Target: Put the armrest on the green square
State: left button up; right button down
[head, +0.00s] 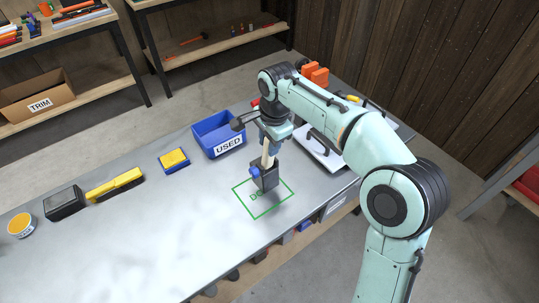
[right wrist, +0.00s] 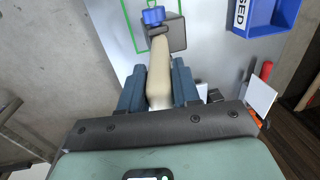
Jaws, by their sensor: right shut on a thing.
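The armrest is a beige bar (head: 267,157) with a dark block (head: 267,180) at its lower end and a blue knob at the side. It stands roughly upright over the green square (head: 251,215), an outline with green lettering on the grey bench. I cannot tell whether the block touches the bench. My right gripper (head: 271,141) is shut on the beige bar near its top. In the right wrist view the bar (right wrist: 159,65) runs between the two blue-grey fingers (right wrist: 158,88), with the dark block over part of the green outline (right wrist: 127,18). My left gripper is not in view.
A blue bin marked USED (head: 213,130) stands behind the square. A white board with a black handle (head: 320,150) lies to its right. A blue-and-yellow sponge (head: 174,160), a yellow brush (head: 115,185), a dark block and a tin lie leftward. The bench front left is clear.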

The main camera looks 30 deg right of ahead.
aim_at(269, 164)
notch_tip(269, 164, down, 4)
jog(key=shift+f+b, duration=0.15)
jog(key=shift+b, duration=0.25)
jog(key=c, duration=0.8)
grip_release()
notch_tip(269, 164, up, 12)
jog(key=s+p, duration=0.1)
jog(key=p, duration=0.1)
jog(key=shift+s, duration=0.35)
jog(key=shift+d+f, duration=0.1)
